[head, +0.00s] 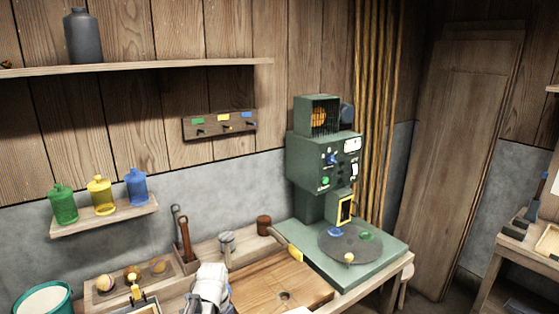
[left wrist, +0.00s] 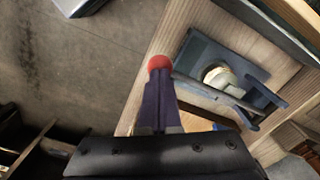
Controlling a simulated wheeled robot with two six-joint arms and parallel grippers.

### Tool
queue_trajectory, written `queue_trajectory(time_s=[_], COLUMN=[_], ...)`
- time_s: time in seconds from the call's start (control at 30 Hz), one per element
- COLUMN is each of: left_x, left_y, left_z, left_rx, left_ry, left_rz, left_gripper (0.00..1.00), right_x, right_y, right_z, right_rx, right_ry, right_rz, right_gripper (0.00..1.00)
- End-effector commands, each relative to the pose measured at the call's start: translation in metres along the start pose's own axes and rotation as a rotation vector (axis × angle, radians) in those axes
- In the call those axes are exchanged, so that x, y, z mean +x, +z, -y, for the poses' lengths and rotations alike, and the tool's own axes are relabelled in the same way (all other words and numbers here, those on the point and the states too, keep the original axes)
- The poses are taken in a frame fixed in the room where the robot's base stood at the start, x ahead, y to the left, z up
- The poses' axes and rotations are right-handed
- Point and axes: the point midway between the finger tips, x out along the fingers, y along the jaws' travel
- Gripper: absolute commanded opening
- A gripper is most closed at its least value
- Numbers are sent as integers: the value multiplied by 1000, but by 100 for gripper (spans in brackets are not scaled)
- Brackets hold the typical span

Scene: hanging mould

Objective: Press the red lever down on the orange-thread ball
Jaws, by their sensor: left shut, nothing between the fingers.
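My left gripper (left wrist: 161,75) shows in the left wrist view, its two dark fingers shut together with nothing between them. The fingertips are at a red ball knob (left wrist: 159,61); whether they touch it I cannot tell. From the knob a thin grey lever bar (left wrist: 222,92) runs right to a blue-grey bracket (left wrist: 264,100). A pale, cream-looking ball (left wrist: 218,77) sits on a blue-grey plate (left wrist: 210,52) beside the bar. I cannot make out an orange thread on it.
The head view shows a green machine (head: 318,160) with a round turntable on the bench, a wooden board (head: 262,283) and a shelf of coloured bottles (head: 105,218). Another bench (head: 500,255) stands at the right. Bare grey floor (left wrist: 80,70) shows left in the wrist view.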

Motion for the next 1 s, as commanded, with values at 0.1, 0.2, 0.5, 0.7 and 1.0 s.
queue_trajectory(time_s=[0.1,0.2,0.5,0.7,1.0], left_x=[0,0,-3,-20,-49], left_y=[0,0,0,0,0], left_z=[0,0,0,0,0], left_rx=[0,0,0,0,0], left_ry=[0,0,0,0,0], left_rz=[0,0,0,0,0], left_gripper=[0,0,0,0,0], right_x=[0,0,-3,-20,-49], right_y=[0,0,0,1,3], right_z=[0,0,0,-2,-5], right_rx=[0,0,0,0,0], right_ry=[0,0,0,0,0], right_rz=[0,0,0,0,0], right_gripper=[100,100,100,100,100])
